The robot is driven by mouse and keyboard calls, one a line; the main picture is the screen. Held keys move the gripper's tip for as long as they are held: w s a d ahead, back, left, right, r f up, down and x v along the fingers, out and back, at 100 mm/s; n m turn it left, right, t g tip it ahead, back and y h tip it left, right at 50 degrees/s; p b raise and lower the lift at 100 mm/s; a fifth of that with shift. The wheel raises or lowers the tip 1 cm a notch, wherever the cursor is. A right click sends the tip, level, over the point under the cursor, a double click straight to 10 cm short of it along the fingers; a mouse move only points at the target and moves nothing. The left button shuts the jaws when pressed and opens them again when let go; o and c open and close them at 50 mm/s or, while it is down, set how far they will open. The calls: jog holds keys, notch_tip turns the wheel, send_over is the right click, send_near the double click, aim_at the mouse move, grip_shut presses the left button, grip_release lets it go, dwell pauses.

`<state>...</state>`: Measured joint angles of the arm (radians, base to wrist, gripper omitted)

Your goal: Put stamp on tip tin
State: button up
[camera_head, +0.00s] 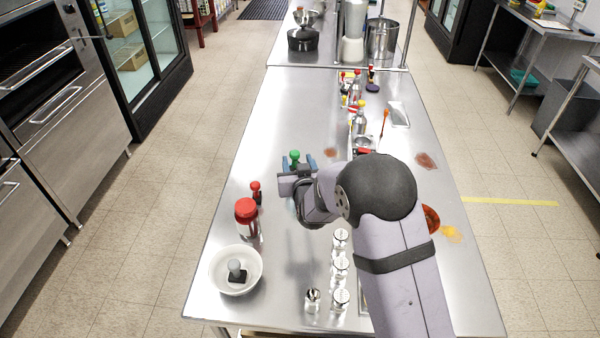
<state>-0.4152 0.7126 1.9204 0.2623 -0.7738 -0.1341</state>
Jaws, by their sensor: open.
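A stamp-like piece with a grey knob and a dark square base (237,272) sits inside a white bowl (217,282) at the front left of the steel table. I cannot tell for sure which thing is the tip tin. A jar with a red lid (246,210) stands just behind the bowl. My gripper (296,166) is open, with blue fingers, over the middle left of the table. A green-knobbed thing (294,155) shows right at the fingers; its lower part is hidden, and I cannot tell whether it is between them or beyond them.
A small red-topped bottle (256,188) stands behind the jar. Several metal-topped shakers (340,265) stand right of the bowl. Bottles (360,120) and a white dish (398,114) are farther back. Sauce spills (426,161) mark the right side. The back left tabletop is clear.

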jog(key=shift+b+v, duration=0.5)
jog(key=shift+v, duration=1.7)
jog(key=s+d+f+g+h, duration=0.1)
jog(key=s+d+f+g, duration=0.15)
jog(key=s+d, duration=0.2)
jog(key=s+d+f+m+g, duration=0.1)
jog(key=s+d+g, duration=0.2)
jog(key=s+d, duration=0.15)
jog(key=s+d+f+g+h, duration=0.1)
jog(key=s+d+f+g, duration=0.1)
jog(key=s+d, duration=0.25)
jog(key=s+d+g, duration=0.3)
jog(key=s, duration=0.7)
jog(key=s+d+m+g+h, duration=0.1)
jog(key=s+d+g, duration=0.2)
jog(key=s, duration=0.7)
jog(key=shift+s+d+f+m+g, duration=0.2)
jog(key=shift+d+f+m+g, duration=0.15)
jog(key=shift+d+f, duration=0.15)
